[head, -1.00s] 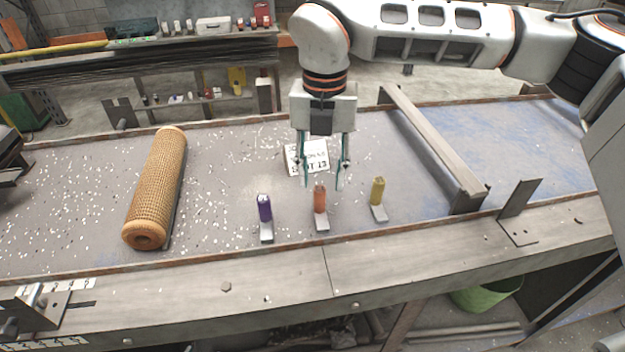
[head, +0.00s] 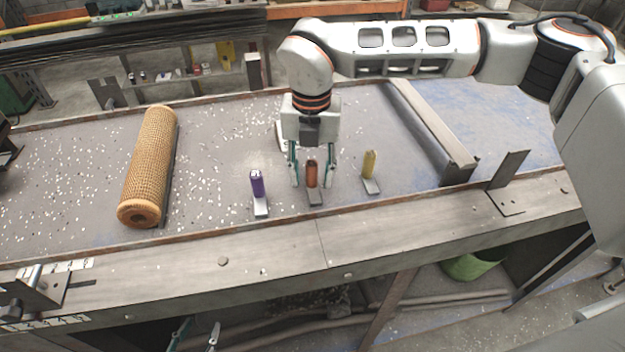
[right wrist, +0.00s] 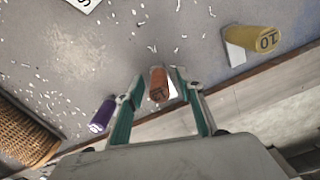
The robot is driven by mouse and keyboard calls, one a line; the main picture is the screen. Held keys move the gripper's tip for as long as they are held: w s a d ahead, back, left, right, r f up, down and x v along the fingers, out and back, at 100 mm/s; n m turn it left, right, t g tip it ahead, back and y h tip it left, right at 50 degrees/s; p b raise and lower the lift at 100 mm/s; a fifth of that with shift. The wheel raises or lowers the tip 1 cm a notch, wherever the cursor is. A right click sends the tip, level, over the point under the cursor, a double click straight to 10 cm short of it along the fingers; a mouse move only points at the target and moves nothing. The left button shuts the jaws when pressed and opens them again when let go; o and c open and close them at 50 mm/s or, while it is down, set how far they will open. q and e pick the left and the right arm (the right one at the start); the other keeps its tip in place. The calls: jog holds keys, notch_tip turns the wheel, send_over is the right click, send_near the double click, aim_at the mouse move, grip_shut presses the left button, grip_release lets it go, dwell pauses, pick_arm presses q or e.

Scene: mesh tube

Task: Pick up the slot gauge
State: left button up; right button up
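Three small coloured gauges stand on grey feet on the bench: purple (head: 257,184), orange-brown (head: 312,172) and yellow (head: 369,164). The frames do not show which is named the slot gauge. My right gripper (head: 313,182) is open, pointing down, its fingers either side of the orange one. In the right wrist view the orange gauge (right wrist: 158,85) sits between the fingertips of this gripper (right wrist: 156,80), with no clear grip on it. The purple one (right wrist: 102,116) and yellow one (right wrist: 262,40) are outside. My left gripper (head: 195,333) shows at the bottom edge, fingers apart, empty.
A mesh roll (head: 150,168) lies on the left of the bench. A white lettered card (head: 282,137) is partly hidden behind my right gripper. A metal bar (head: 430,125) crosses the bench at right. A raised edge (head: 330,236) runs along the front.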

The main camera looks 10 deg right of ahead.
grip_shut()
jog(key=shift+r, duration=0.1)
